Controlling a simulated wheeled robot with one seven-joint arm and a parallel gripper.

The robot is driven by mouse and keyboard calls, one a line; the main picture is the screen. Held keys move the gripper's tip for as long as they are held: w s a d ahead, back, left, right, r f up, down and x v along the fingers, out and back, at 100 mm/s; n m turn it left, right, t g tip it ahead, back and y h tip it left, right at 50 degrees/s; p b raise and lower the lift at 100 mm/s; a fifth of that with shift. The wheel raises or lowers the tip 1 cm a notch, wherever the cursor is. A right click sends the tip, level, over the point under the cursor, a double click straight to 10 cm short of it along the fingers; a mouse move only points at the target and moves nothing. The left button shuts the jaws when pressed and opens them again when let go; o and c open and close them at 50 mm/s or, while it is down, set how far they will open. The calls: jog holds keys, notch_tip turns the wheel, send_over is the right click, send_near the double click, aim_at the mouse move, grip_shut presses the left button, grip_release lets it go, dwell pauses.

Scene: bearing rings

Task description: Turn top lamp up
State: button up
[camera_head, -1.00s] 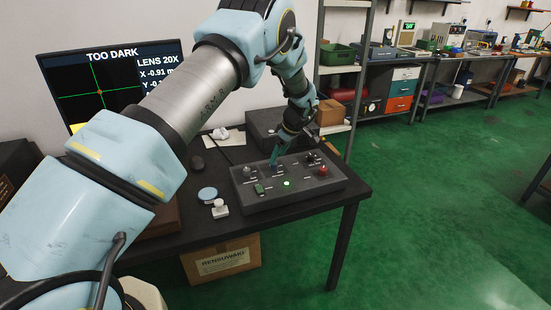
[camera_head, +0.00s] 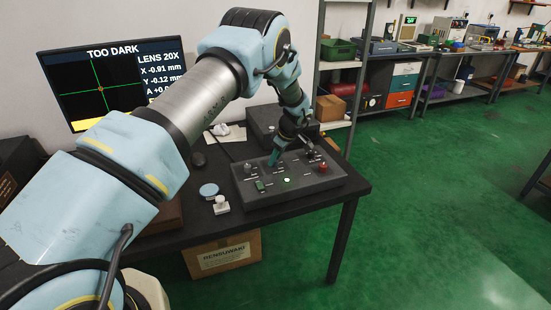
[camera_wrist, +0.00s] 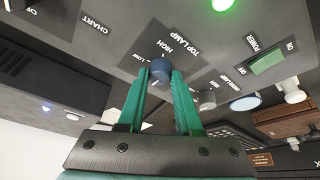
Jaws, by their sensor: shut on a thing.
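The control panel (camera_head: 310,186) is a dark grey box on the black table. In the wrist view, the top lamp knob (camera_wrist: 161,70) is a small dark blue-grey knob beside the printed words TOP LAMP, HIGH and LOW. My gripper (camera_wrist: 160,78) has green fingers on either side of this knob and is shut on it. In the head view, my gripper (camera_head: 273,160) reaches down to the panel from behind. The knob's pointer is too small to read. The monitor (camera_head: 115,78) reads TOO DARK above a green crosshair on black.
A cardboard box (camera_head: 222,255) is under the table.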

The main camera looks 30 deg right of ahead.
grip_shut()
